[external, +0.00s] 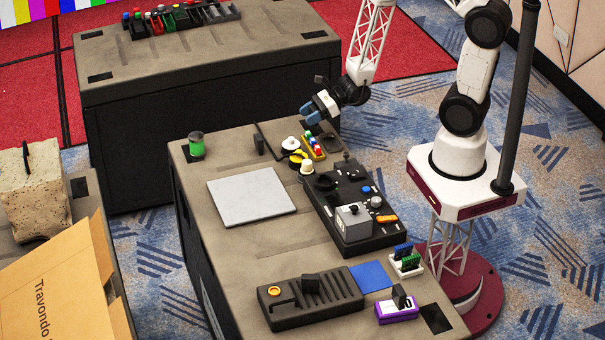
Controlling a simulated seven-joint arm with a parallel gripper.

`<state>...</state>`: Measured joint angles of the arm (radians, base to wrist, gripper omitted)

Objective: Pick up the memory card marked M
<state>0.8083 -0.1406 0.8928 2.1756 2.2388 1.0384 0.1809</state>
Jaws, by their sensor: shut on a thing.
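My gripper (321,108) hangs in the air above the far right part of the near table, tilted down to the left. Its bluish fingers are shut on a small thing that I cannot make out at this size. I can read no M on any card. A white holder (407,270) near the table's right edge has a blue card (403,250) and a green card (409,261) standing in it. A purple block (397,314) with a dark upright piece stands at the front right.
A grey plate (250,196) and blue square (370,277) lie flat. A cardboard box (65,290) is at left.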

